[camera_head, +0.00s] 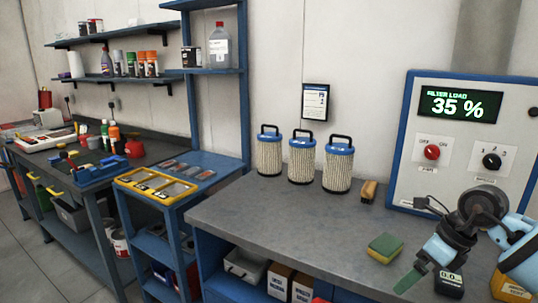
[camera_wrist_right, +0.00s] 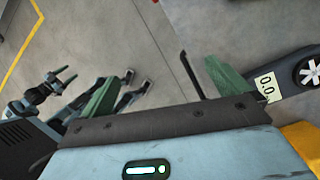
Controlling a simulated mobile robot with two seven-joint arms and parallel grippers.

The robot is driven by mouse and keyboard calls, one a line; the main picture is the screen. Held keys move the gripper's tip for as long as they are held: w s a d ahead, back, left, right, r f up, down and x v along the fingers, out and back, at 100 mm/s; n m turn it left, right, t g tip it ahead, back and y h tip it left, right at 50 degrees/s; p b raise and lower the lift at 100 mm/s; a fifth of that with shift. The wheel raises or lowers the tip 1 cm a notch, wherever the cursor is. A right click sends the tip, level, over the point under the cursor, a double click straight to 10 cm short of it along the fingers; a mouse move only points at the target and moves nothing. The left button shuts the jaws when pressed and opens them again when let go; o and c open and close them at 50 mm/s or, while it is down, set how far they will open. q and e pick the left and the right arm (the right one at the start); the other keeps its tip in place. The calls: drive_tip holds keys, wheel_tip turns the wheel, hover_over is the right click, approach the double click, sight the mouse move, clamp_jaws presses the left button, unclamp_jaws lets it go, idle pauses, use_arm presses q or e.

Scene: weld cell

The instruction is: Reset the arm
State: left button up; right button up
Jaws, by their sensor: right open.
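My right gripper (camera_head: 412,277) hangs over the front right of the grey workbench (camera_head: 265,212), with a green fingertip pointing down and left. In the right wrist view its two green fingers (camera_wrist_right: 162,85) are wide apart, with nothing between them.
A green and yellow sponge (camera_head: 385,248) lies left of my right gripper. Three filters (camera_head: 337,172) and a brush (camera_head: 369,191) stand or lie farther back. A control panel (camera_head: 470,110) reading 35 % rises behind the gripper. The bench's left front is clear.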

drive_tip(key=s+a+f+m+t+y, duration=0.25)
drive_tip(key=a+m+y, duration=0.2)
drive_tip(key=a, duration=0.25)
drive_tip(key=s+a+f+m+t+y+p, duration=0.1)
drive_tip(key=s+a+f+m+y, duration=0.15)
drive_tip(key=a+y, duration=0.35)
drive_tip(key=s+a+f+m+t+y, duration=0.1)
drive_tip(key=s+a+f+m+y, duration=0.2)
drive_tip(key=a, duration=0.5)
drive_tip(key=s+d+f+m+t+h, duration=0.35)
drive_tip(key=f+m+h, duration=0.3)
drive_tip(key=m, duration=0.55)
drive_tip(key=s+d+f+m+t+h, duration=0.3)
drive_tip(key=s+f+m+t+h, duration=0.3)
drive_tip(key=m, duration=0.6)
use_arm(q)
drive_tip(key=shift+t, duration=0.4)
drive_tip(key=w+r, duration=0.1)
drive_tip(key=w+r+p, duration=0.1)
drive_tip(key=r, duration=0.1)
drive_tip(key=shift+w+a, duration=0.2)
drive_tip(key=shift+w, duration=0.2)
use_arm(e)
drive_tip(key=s+d+f+m+g+h, duration=0.3)
drive_tip(key=s+f+m+g, duration=0.4)
drive_tip(key=s+f, duration=0.6)
drive_tip(key=s, duration=0.3)
drive_tip(key=shift+s+d+m, duration=0.25)
drive_tip(key=shift+s+m, duration=0.15)
